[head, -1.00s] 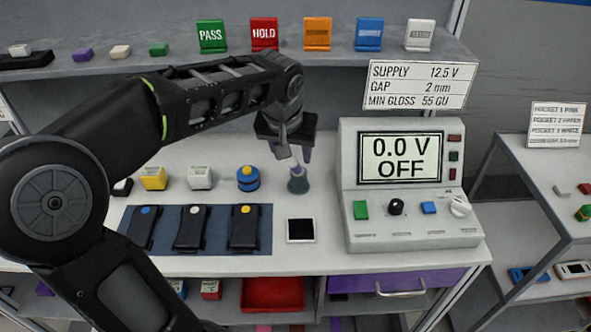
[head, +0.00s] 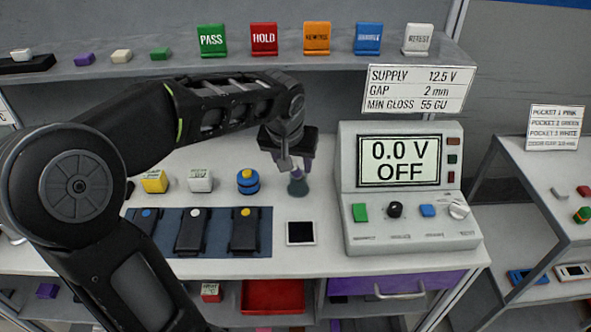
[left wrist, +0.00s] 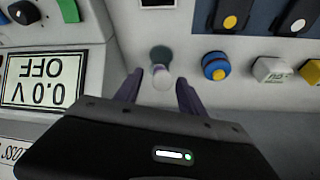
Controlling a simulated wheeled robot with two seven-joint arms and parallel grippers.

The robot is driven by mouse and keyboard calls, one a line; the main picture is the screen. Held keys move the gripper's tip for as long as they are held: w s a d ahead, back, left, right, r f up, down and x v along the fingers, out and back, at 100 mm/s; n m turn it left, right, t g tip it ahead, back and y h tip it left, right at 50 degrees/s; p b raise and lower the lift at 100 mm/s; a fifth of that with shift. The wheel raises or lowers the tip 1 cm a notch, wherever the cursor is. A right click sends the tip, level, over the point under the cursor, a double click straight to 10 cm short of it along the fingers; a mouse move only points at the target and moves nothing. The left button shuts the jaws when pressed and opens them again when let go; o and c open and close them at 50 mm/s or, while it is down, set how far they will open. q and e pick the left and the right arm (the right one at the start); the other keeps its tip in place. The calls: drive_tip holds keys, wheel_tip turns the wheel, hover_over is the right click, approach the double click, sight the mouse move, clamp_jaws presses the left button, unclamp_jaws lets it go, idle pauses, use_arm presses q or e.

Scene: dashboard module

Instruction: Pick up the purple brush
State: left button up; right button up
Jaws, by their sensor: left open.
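The purple brush (left wrist: 162,80) stands in a small grey-green holder (left wrist: 160,54) on the bench; its pale purplish end points up at the camera in the left wrist view. In the head view the holder (head: 297,187) shows just below my left gripper (head: 295,168), which hides most of the brush. In the left wrist view my left gripper (left wrist: 160,78) is open, with one dark finger on each side of the brush's upper end. I see a gap on both sides, so it is not gripped. My right gripper is not in view.
A blue round container (head: 248,181) stands left of the holder. The power supply (head: 410,215) stands close on the right. A black-faced square pad (head: 300,233) and a blue mat (head: 218,245) with black devices lie in front. A shelf (head: 340,54) with coloured signs runs behind.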

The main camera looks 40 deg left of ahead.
sight(295, 177)
use_arm(q)
drive_tip(key=p+x, duration=0.1)
drive_tip(key=x, duration=0.3)
drive_tip(key=shift+w+f, duration=0.1)
drive_tip(key=shift+f, duration=0.25)
drive_tip(key=shift+c, duration=0.4)
clamp_jaws()
